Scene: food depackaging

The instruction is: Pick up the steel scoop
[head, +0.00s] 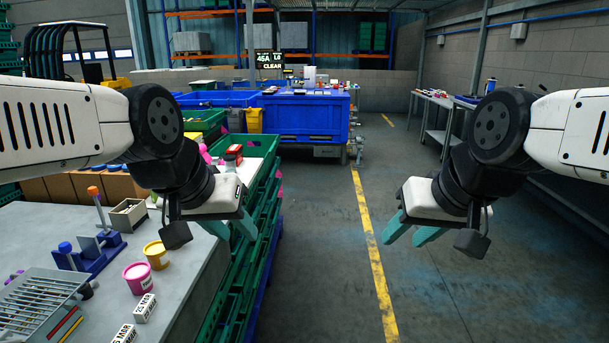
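I cannot make out a steel scoop for certain in the head view. My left gripper (232,228) hangs beside the right edge of the grey table (190,270), over the stacked green crates. Its teal fingers are apart with nothing visible between them. My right gripper (411,232) hangs over open floor to the right of the yellow line. Its teal fingers are also apart and empty.
On the grey table are a metal rack (40,298), a blue tool stand (90,252), a pink tub (138,278), a yellow tub (156,255) and small white boxes (145,308). Green crates (262,190) line its right side. A blue bin (305,118) stands behind. The central floor is clear.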

